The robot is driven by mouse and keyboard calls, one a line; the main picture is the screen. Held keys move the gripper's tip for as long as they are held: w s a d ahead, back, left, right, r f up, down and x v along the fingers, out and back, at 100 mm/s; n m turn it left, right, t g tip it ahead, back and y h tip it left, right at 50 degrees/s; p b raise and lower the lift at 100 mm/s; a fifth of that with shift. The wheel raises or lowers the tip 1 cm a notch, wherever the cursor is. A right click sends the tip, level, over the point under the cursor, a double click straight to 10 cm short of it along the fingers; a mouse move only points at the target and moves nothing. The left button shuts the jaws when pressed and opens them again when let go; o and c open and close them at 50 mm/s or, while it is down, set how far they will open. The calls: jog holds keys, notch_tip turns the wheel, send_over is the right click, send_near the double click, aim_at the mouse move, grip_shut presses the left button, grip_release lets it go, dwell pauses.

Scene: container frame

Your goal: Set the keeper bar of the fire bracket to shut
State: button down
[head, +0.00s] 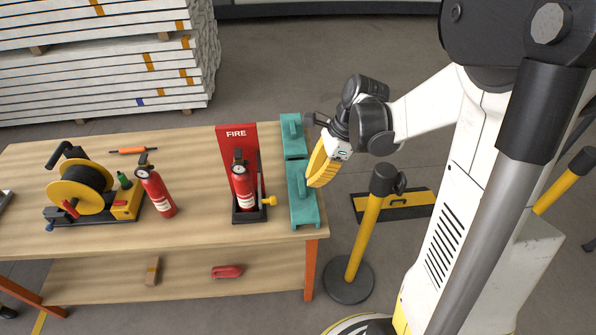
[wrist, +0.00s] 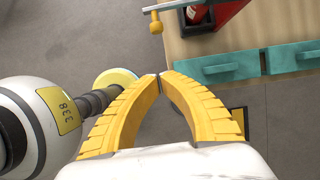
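The fire bracket is a red back panel marked FIRE (head: 236,132) with a black base tray on the table. A red extinguisher (head: 243,187) stands upright in it. The keeper bar (head: 260,177) is a thin grey bar at the bracket's right side, with a yellow knob (head: 270,201) near its lower end. Whether it crosses the extinguisher's front is hard to tell. In the wrist view the yellow knob (wrist: 156,26) and grey bar show at the top. My gripper (head: 312,184) is right of the bracket, above the teal cases; its yellow fingertips (wrist: 160,77) meet with nothing between them.
Two teal cases (head: 303,213) (head: 293,139) line the table's right end, between my gripper and the bracket. A second extinguisher (head: 157,192) and a cable reel (head: 82,190) stand left. A yellow post (head: 366,230) stands on the floor right of the table.

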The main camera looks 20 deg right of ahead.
jog(key=w+a+f+b, duration=0.2)
jog(key=a+f, duration=0.5)
jog(key=shift+f, duration=0.35)
jog(key=shift+a+m+b, duration=0.3)
jog(key=shift+a+m, duration=0.1)
